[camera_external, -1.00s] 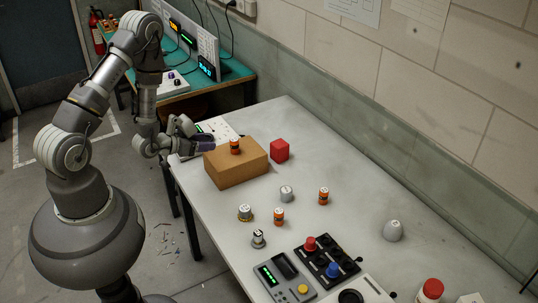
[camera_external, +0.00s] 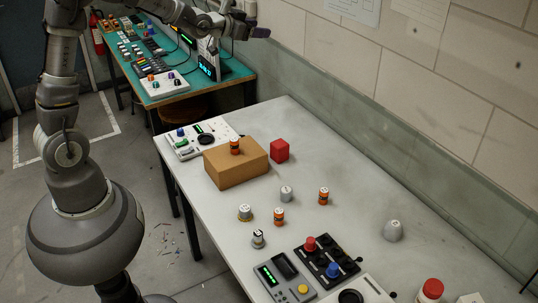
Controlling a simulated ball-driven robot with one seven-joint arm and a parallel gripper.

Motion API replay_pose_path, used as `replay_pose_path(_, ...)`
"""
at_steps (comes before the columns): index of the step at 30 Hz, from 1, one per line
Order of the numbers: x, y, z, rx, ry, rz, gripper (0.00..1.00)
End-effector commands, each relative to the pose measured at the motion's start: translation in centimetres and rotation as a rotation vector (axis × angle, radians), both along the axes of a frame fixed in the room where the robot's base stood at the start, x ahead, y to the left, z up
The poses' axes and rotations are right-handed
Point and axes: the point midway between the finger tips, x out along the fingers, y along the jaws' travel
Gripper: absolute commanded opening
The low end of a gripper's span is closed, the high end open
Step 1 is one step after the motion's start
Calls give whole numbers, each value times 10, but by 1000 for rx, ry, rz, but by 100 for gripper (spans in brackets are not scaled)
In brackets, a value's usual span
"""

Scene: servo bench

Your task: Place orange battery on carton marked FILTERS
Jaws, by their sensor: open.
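An orange battery (camera_external: 235,146) with dark bands stands upright on top of the brown carton (camera_external: 236,170), near the far end of the white table. No marking can be read on the carton from this side. Two similar orange batteries stand on the table, one at the middle (camera_external: 279,217) and one farther right (camera_external: 323,196). My gripper (camera_external: 262,32) is raised high above and beyond the carton, at the top of the view. It is open, empty and well apart from the battery.
A red cube (camera_external: 279,151) stands right beside the carton. A white control panel (camera_external: 200,139) lies behind it. Several knobs and a black panel (camera_external: 326,262) occupy the near part of the table (camera_external: 345,150). A wall runs along the right.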

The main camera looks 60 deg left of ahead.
Motion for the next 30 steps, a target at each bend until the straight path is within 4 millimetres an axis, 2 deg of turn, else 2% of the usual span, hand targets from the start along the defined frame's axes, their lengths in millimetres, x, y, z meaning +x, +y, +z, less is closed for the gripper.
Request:
replay_pose_path(1,-6,-19,68,-8,-37,-9,60)
replay_pose_path(2,-13,-29,103,-17,-47,-15,60)
replay_pose_path(3,-27,-43,146,-33,-56,-23,60)
replay_pose_path(5,-54,-63,204,-59,-71,-38,60)
replay_pose_path(6,-75,-75,237,-77,-78,-50,60)
replay_pose_path(9,-126,-97,298,-112,-90,-81,60)
replay_pose_path(11,-151,-106,322,-127,-94,-97,60)
replay_pose_path(12,-165,-110,333,-135,-93,-105,60)
replay_pose_path(15,-185,-116,347,-148,-91,-118,60)
replay_pose_path(18,-190,-118,351,-152,-89,-121,60)
replay_pose_path(26,-189,-117,347,-150,-88,-120,60)
replay_pose_path(30,-189,-117,325,-150,-88,-119,60)
